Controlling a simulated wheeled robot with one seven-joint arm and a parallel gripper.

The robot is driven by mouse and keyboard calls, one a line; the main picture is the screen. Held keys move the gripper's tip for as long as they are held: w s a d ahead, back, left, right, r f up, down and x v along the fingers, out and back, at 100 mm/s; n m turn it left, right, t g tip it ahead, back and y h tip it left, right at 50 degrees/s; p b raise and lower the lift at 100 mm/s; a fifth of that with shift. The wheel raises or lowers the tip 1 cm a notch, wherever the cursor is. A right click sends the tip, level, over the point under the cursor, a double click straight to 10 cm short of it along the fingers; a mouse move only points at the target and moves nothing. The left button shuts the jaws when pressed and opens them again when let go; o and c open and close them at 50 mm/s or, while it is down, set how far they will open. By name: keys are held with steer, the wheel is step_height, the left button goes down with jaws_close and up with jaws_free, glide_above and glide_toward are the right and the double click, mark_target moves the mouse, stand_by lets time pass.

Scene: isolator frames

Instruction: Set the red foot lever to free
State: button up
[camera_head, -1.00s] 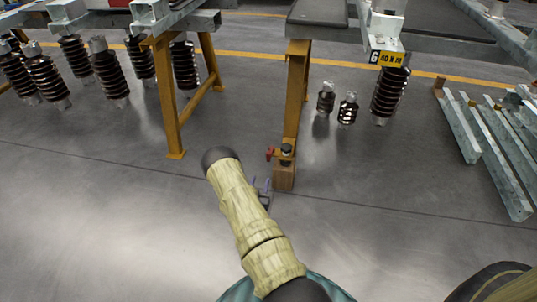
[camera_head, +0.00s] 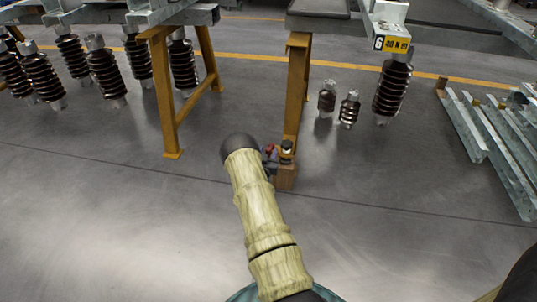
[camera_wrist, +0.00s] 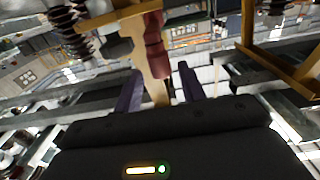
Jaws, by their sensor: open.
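The red foot lever (camera_head: 269,149) is a small red piece low on the yellow support leg, above a wooden block (camera_head: 285,178). It lies partly behind my arm's end in the head view. In the wrist view, the red lever (camera_wrist: 154,50) stands ahead, roughly between the purple fingers. My gripper (camera_wrist: 160,86) is open, with the fingers on either side of a tan strip below the lever. In the head view, my gripper (camera_head: 271,161) is small and mostly hidden, close to the lever. I cannot tell whether they touch.
The yellow leg (camera_head: 296,95) rises to a grey bench top. Dark ribbed insulators (camera_head: 348,108) stand to its right, and several more are at the left. Galvanised steel bars (camera_head: 495,145) lie at the right. The near floor is clear.

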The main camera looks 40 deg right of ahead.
steer(key=shift+x, duration=0.95)
steer(key=shift+w+a, duration=0.1)
jaws_close()
